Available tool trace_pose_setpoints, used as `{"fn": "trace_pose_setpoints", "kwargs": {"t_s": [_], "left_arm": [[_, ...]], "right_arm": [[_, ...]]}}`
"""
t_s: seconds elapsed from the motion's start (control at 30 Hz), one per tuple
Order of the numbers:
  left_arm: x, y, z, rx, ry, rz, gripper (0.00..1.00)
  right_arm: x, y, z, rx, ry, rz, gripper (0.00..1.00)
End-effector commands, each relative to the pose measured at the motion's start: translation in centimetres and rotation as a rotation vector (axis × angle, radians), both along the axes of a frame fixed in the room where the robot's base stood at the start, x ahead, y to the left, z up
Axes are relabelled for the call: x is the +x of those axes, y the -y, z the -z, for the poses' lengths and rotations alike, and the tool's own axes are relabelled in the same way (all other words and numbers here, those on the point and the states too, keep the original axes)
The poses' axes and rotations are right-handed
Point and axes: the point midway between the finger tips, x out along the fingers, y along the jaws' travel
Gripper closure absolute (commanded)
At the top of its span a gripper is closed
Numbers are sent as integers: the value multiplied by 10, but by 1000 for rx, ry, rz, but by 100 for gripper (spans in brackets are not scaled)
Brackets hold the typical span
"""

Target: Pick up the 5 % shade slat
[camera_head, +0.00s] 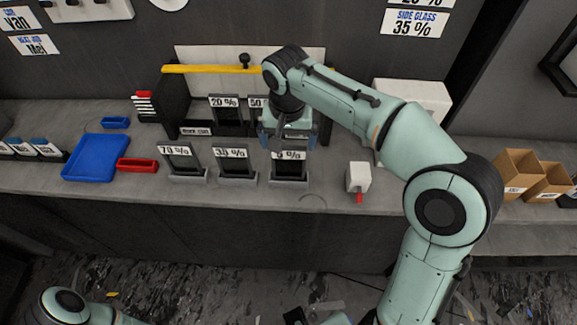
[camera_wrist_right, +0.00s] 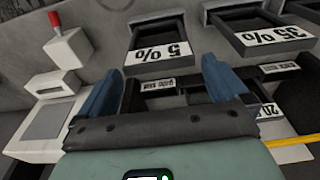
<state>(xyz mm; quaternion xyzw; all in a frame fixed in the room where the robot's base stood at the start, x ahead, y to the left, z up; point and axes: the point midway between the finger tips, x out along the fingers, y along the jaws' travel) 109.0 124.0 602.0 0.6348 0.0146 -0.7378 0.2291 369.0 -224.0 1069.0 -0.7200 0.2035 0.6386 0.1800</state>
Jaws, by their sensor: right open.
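The 5 % shade slat (camera_head: 290,170) is a dark panel with a white label at its top, in a grey holder at the right end of the front row on the counter. In the right wrist view the slat (camera_wrist_right: 160,64) shows upside down, just beyond the fingers. My right gripper (camera_head: 288,141) is above and behind this slat and partly covers its label in the head view. Its blue fingers (camera_wrist_right: 163,88) are spread, with nothing held between them; I see no contact with the slat. My left gripper is not in view; only part of that arm shows at lower left.
The 35 % slat (camera_head: 235,165) and 70 % slat (camera_head: 182,160) stand left in the same row. The 20 % slat (camera_head: 226,118) stands behind. A white box with a red tip (camera_head: 358,178) is to the right. A blue tray (camera_head: 95,158) lies far left.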

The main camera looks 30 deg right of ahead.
Motion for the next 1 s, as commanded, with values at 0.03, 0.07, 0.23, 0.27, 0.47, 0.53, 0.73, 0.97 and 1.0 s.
{"fn": "trace_pose_setpoints", "kwargs": {"t_s": [0.03,0.07,0.23,0.27,0.47,0.53,0.73,0.97,1.0], "left_arm": [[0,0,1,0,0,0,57],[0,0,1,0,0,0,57],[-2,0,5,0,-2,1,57],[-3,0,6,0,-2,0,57],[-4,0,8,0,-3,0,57],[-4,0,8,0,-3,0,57],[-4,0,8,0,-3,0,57],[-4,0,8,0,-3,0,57],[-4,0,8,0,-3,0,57]], "right_arm": [[0,0,3,0,0,0,0],[0,1,5,0,0,1,0],[-1,2,29,-1,-4,0,0],[-1,3,34,-1,-3,0,0],[2,4,53,0,0,0,0],[2,4,54,0,1,0,0],[2,4,53,0,1,0,13],[2,4,53,0,1,0,53],[2,4,53,0,1,0,53]]}}
